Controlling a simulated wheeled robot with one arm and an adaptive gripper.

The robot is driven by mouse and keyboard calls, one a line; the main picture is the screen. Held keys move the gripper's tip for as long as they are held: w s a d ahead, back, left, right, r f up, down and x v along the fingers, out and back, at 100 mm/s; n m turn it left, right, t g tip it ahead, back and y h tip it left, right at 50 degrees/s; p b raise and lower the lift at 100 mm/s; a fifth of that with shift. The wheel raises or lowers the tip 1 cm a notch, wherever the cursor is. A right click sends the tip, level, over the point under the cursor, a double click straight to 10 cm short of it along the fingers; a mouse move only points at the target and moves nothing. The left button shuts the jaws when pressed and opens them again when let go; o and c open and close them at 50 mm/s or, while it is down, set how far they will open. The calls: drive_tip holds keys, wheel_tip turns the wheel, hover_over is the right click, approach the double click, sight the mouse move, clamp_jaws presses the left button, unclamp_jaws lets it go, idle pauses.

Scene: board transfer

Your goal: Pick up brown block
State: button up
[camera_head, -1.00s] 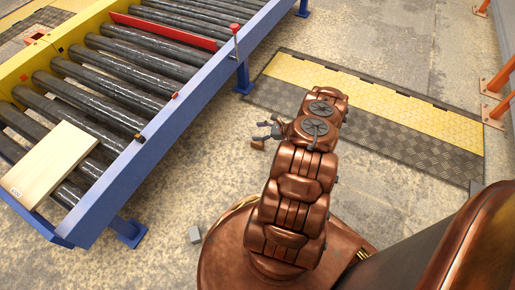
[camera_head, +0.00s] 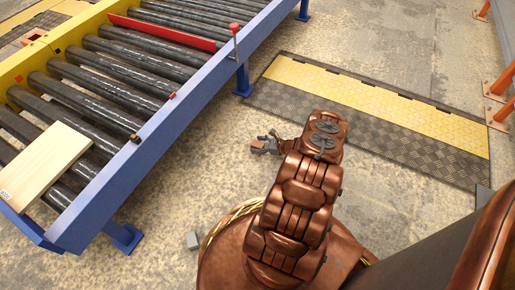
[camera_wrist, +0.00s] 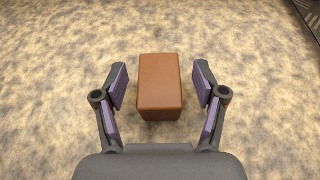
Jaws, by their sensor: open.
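The brown block (camera_wrist: 160,80) lies on the mottled floor in the middle of the wrist view. My gripper (camera_wrist: 160,84) is open, with one purple-padded finger to the left of the block and one to the right. Gaps show between each finger and the block, and I cannot tell how far above the floor the fingers are. In the head view my gripper (camera_head: 264,145) is small, left of my copper arm. I cannot clearly make out the block there.
A roller conveyor with a blue rail (camera_head: 175,112) runs along the left, with a pale wooden board (camera_head: 42,167) on its rollers. A yellow and dark floor mat (camera_head: 380,125) lies behind my arm. Floor between conveyor and gripper is open.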

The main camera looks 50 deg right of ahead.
drive_tip(key=shift+b+x, duration=0.4)
drive_tip(key=shift+x, duration=1)
drive_tip(key=shift+c, duration=0.2)
drive_tip(key=c, duration=1.3)
drive_tip(key=shift+o, duration=0.2)
drive_tip(key=shift+r, duration=0.2)
